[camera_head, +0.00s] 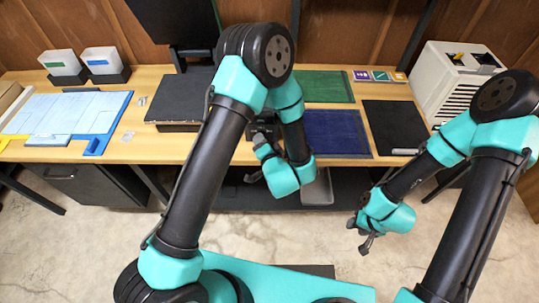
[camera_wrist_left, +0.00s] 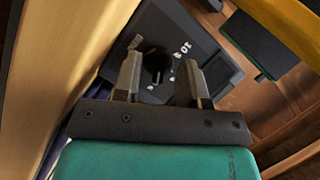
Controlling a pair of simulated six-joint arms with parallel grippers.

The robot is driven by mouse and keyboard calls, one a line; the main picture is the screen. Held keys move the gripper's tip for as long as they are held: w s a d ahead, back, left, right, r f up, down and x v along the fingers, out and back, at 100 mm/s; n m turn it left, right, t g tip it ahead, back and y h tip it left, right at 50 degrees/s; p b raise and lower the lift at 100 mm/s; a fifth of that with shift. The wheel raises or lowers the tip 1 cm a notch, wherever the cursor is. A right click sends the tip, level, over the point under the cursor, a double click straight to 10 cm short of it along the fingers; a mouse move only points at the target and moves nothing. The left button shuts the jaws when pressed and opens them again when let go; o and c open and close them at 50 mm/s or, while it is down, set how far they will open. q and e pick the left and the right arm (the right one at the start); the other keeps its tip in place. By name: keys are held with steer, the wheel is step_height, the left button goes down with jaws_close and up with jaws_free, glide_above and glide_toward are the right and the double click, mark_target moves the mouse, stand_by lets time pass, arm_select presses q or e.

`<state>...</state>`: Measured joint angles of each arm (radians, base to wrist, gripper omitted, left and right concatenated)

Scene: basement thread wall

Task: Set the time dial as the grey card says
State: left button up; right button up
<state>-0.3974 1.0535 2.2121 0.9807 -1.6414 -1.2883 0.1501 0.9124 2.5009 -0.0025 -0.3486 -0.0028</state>
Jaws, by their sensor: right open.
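The time dial is a black knob (camera_wrist_left: 158,64) on a dark panel (camera_wrist_left: 210,62) with white numerals in the left wrist view; one mark reads like 10. My left gripper (camera_wrist_left: 160,78) is open, with its fingers on either side of the knob and gaps visible. Whether it touches the knob, I cannot tell. In the head view my left gripper (camera_head: 258,162) is at the table's front edge, by a small dark box (camera_head: 264,124) mostly hidden by my arm. My right gripper (camera_head: 364,234) is open and empty, in front of the table and below its top. I cannot make out a grey card.
The wooden table (camera_head: 150,150) holds a blue mat (camera_head: 335,132), a green mat (camera_head: 328,86), a black pad (camera_head: 394,126) and a blue-white board (camera_head: 65,112). A beige machine (camera_head: 455,75) stands at right. Small coloured cards (camera_head: 380,76) lie at the back.

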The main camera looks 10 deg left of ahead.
arm_select(q)
steer(key=v, duration=1.7)
steer(key=x, duration=1.2)
steer(key=shift+d, duration=0.1)
stand_by(0.4)
steer(key=shift+x, duration=2.5)
steer(key=shift+w+a, duration=0.2)
steer(key=n+h, duration=0.1)
steer(key=n, duration=0.1)
steer(key=shift+n+h, duration=0.4)
steer(key=shift+s+n+h, duration=0.1)
steer(key=shift+n+h, duration=0.8)
steer(key=shift+n, duration=0.5)
